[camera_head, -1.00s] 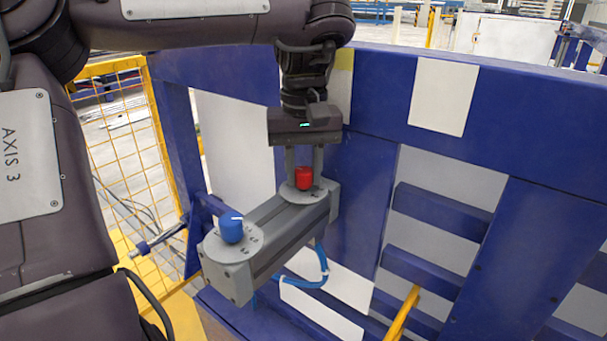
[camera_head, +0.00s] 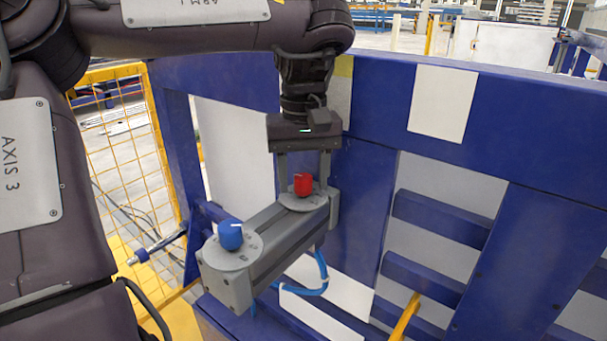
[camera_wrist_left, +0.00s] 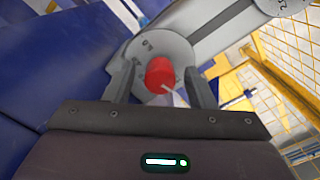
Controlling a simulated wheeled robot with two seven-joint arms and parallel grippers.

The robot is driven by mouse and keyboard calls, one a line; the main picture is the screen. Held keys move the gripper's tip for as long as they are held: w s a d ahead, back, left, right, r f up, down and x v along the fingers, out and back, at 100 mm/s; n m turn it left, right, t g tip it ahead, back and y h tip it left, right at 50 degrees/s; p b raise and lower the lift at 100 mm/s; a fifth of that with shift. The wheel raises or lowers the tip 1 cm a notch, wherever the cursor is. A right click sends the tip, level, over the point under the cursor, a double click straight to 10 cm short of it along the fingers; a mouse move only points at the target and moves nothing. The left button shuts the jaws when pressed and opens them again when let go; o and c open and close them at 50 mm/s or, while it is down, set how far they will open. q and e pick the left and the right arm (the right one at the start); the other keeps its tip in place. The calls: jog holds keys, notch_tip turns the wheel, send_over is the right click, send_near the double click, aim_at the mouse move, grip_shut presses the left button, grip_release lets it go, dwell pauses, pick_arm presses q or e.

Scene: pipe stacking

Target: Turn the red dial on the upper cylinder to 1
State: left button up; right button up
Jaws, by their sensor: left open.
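The red dial (camera_head: 303,184) sits on a round grey plate (camera_head: 301,202) at the far end of a grey cylinder unit (camera_head: 268,245). In the wrist view the red dial (camera_wrist_left: 160,76) shows a white pointer mark at its lower right, and the plate carries numbers too small to read surely. My left gripper (camera_head: 304,186) points down over it with one finger on each side. The fingers (camera_wrist_left: 160,85) stand apart with gaps to the dial. A blue dial (camera_head: 230,235) sits on the unit's nearer end. My right gripper is not in view.
The unit is mounted beside a blue frame (camera_head: 480,110) with white panels. A blue hose (camera_head: 322,272) hangs below it. A yellow mesh fence (camera_head: 125,150) stands at the left, and a yellow bar (camera_head: 404,318) is at the lower right.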

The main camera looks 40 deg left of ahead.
aim_at(303, 177)
pick_arm(q)
jog(key=shift+r, duration=0.1)
notch_tip(303, 177, up, 7)
jog(key=p, duration=0.4)
jog(key=shift+r+p, duration=0.4)
jog(key=shift+p, duration=0.25)
jog(key=shift+f, duration=0.15)
